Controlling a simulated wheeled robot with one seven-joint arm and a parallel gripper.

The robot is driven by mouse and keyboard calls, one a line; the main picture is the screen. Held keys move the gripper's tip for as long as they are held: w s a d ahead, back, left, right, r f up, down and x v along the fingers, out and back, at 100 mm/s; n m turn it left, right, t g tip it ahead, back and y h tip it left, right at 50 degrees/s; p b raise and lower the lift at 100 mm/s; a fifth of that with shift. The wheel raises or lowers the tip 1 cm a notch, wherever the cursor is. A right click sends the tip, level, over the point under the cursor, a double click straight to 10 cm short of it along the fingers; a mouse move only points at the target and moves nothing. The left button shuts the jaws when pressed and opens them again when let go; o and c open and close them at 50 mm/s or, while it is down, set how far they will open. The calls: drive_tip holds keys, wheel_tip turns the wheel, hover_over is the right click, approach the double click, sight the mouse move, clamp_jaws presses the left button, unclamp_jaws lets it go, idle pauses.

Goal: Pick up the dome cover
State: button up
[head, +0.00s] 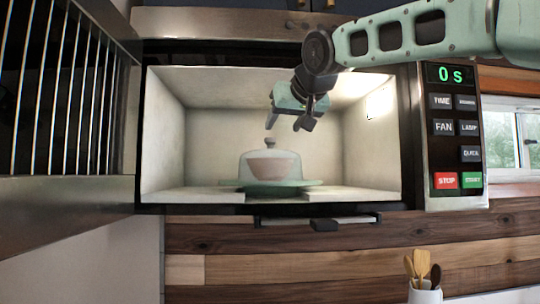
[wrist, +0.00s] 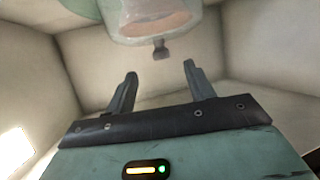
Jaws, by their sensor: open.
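The dome cover (head: 247,165) is clear, with a grey knob on top. It stands in the open microwave over a pale pinkish bowl (head: 275,167), on a green plate (head: 300,184). My gripper (head: 285,124) is inside the microwave, above and slightly right of the knob, open and empty. In the wrist view my gripper (wrist: 160,72) shows two dark fingers spread apart. The knob of the dome cover (wrist: 161,50) appears beyond the fingertips, between them and not touching them. The bowl shows through the clear dome at the top of that view.
The microwave (head: 165,120) has its door (head: 60,100) swung open at the left and a control panel (head: 454,130) at the right reading 0 s. Its side walls and ceiling surround my gripper. A utensil crock (head: 425,295) stands below at the right.

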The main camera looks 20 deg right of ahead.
sight(273, 140)
drive_tip(key=p+x, duration=0.1)
drive_tip(key=x, duration=0.3)
drive_tip(key=shift+r, duration=0.1)
drive_tip(key=p+x, duration=0.2)
drive_tip(key=x, duration=0.2)
drive_tip(key=shift+w+r+p, duration=0.15)
drive_tip(key=shift+p, duration=0.2)
drive_tip(key=shift+w+f, duration=0.25)
drive_tip(key=shift+w, duration=0.15)
drive_tip(key=c, duration=1)
